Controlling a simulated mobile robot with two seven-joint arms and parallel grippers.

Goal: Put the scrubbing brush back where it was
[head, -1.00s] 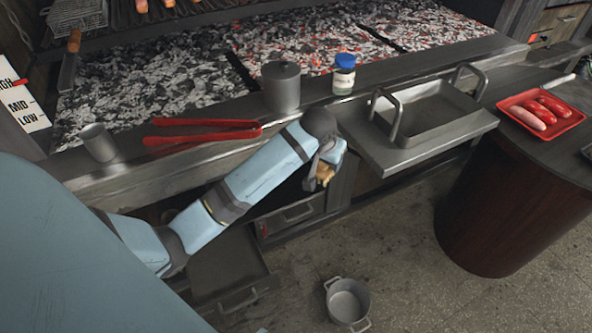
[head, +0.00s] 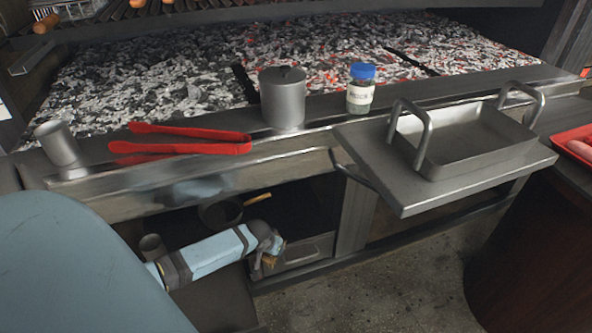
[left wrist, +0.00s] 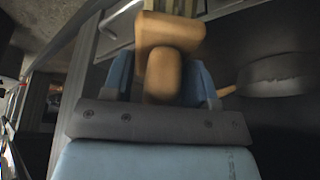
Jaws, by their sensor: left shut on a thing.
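The scrubbing brush is held in my left gripper (left wrist: 168,88), which is shut on its light wooden handle. In the left wrist view the wooden brush (left wrist: 170,31) sticks out past the fingers, with pale bristles at the top edge. In the head view only a small tan piece of the brush (head: 269,261) shows at the end of my left arm. That gripper is low, in front of the open shelf (head: 308,205) under the grill, beside a metal drawer or bin with a handle. My right gripper is not in view.
A dark pan (head: 218,214) with a wooden handle and a small metal cup (head: 152,246) are on the lower shelf. Above stand red tongs (head: 190,146), a lidded canister (head: 283,100), a blue-capped jar (head: 361,90) and a metal tray (head: 470,150).

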